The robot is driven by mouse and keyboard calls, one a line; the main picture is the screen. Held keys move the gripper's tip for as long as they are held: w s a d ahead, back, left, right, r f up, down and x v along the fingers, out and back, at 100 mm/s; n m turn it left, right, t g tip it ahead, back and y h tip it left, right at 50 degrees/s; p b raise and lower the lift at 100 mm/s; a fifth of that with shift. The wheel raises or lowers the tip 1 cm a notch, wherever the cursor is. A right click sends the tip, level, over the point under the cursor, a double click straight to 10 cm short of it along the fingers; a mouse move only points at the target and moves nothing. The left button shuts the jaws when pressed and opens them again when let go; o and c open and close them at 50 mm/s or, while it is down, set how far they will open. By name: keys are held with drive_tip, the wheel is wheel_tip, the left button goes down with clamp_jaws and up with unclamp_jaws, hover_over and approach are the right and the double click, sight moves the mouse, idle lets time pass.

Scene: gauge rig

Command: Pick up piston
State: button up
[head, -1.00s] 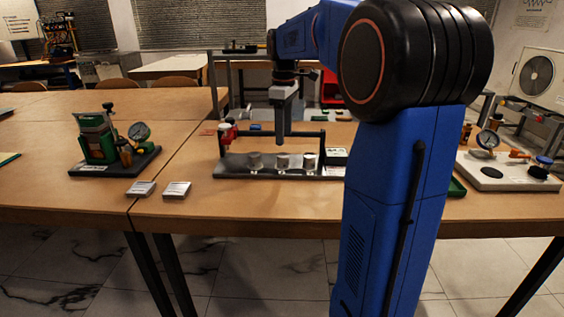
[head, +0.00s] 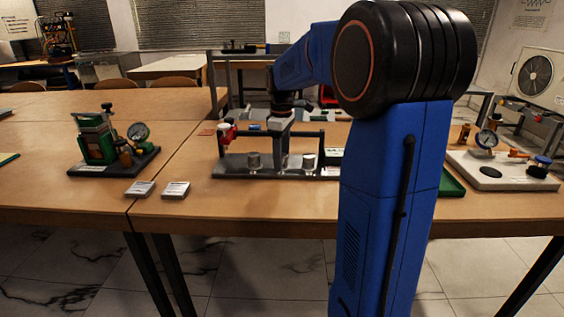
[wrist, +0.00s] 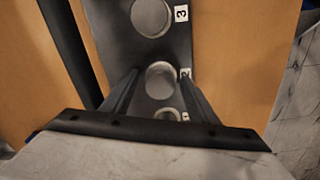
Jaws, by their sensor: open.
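The metal cylinders, which look like pistons, stand in a row on a dark rig base (head: 232,166). In the head view I see a left one (head: 253,160) and a right one (head: 308,162); my gripper (head: 282,160) hides the middle one. In the wrist view the middle cylinder (wrist: 160,80) sits between my two open fingers (wrist: 160,76), with its label partly covered. A cylinder beside label 3 (wrist: 150,17) is beyond the fingertips. Another (wrist: 167,114) is nearer the gripper body and partly hidden. I cannot tell whether the fingers touch the middle one.
A black bar (head: 310,134) runs along the back of the rig. A green pump with a gauge (head: 97,140) stands at left, and a white gauge plate (head: 505,174) at right. Two small cards (head: 176,190) lie in front. The table's left middle is clear.

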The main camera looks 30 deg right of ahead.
drive_tip(key=c, duration=1.2)
